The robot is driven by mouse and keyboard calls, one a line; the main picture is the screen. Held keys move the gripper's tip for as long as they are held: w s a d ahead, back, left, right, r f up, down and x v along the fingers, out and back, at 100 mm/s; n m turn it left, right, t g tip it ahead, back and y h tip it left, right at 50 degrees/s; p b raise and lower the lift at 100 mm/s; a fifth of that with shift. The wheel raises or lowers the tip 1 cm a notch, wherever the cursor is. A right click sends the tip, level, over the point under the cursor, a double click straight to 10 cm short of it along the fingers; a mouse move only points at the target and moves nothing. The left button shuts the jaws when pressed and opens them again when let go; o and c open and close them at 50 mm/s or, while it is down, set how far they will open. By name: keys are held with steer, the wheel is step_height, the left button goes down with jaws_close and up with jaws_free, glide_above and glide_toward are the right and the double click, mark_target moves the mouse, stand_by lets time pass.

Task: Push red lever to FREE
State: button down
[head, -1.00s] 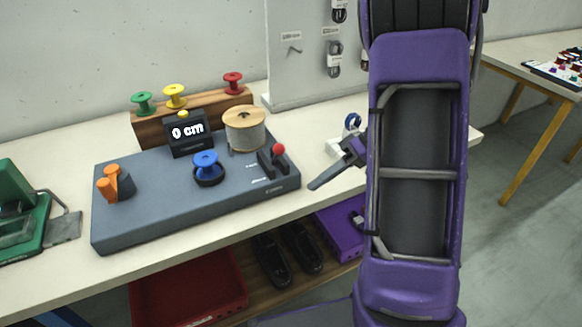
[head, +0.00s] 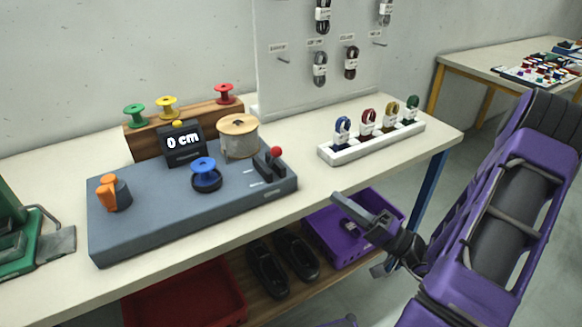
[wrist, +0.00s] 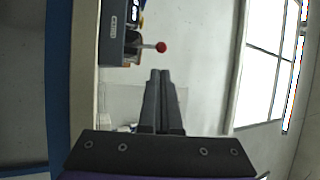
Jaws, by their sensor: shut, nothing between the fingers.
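The red lever (head: 276,151) stands at the right end of the grey-blue machine base (head: 130,229) on the table. Its ball knob is red on a dark slotted mount, and the small labels beside it are too small to read. My gripper (head: 336,197) is shut and empty, in front of the table's front edge, to the right of and below the lever, apart from it. In the wrist view the shut fingers (wrist: 160,72) point toward the red knob (wrist: 161,47), which shows just beyond their tips.
The base also carries a display (head: 184,143) reading 0 cm, a blue knob (head: 205,172), a wooden spool (head: 238,137) and an orange part (head: 108,193). A white rack (head: 372,141) of small coils stands right of the base. A purple bin (head: 345,240) sits below the table.

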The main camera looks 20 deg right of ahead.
steer(key=shift+d, duration=0.15)
glide_toward(273, 160)
steer(key=w+a+r, duration=0.2)
steer(key=a+r, duration=0.1)
steer(key=r, duration=0.2)
steer(key=shift+w, duration=0.35)
steer(key=shift+p, duration=0.35)
